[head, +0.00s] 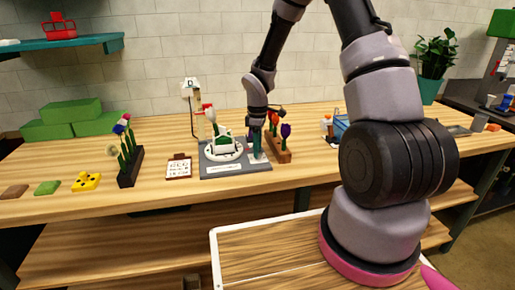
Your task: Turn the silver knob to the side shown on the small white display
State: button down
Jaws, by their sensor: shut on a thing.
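My gripper (257,147) points down over the right part of a dark grey base plate (222,174) on the wooden table. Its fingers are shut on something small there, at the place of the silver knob. The knob itself is hidden by the fingers or too small to make out. On the plate stands a white ring-shaped turntable (208,158) with a green and white block on it. A small white display (190,88) stands on a thin post behind the plate; it bears a dark mark too small to read surely.
A wooden flower holder (284,156) stands close to the right of my gripper. A dark flower rack (129,168), a clipboard (178,168) and a yellow block (87,181) lie to the left. Green foam bricks (62,119) are at the back left. The table front is mostly clear.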

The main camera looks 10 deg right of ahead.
jog(key=c, duration=0.5)
grip_release()
notch_tip(320, 180, up, 11)
jog(key=shift+w, duration=0.15)
jog(key=shift+f, duration=0.1)
jog(key=s+d+r+m+t, duration=0.2)
jog(key=s+r+m, duration=0.2)
jog(key=r, duration=0.4)
jog(key=s+d+r+m+t, duration=0.1)
jog(key=s+d+r+m, duration=0.1)
jog(key=s+r+m, duration=0.45)
jog(key=s+d+r+m+t+y, duration=0.1)
jog(key=s+r+m+t, duration=0.3)
jog(key=s+r, duration=0.7)
jog(key=shift+s+d+r+m+t+y, duration=0.15)
jog(key=shift+s+d+m+t+y, duration=0.25)
jog(key=shift+s+m, duration=0.6)
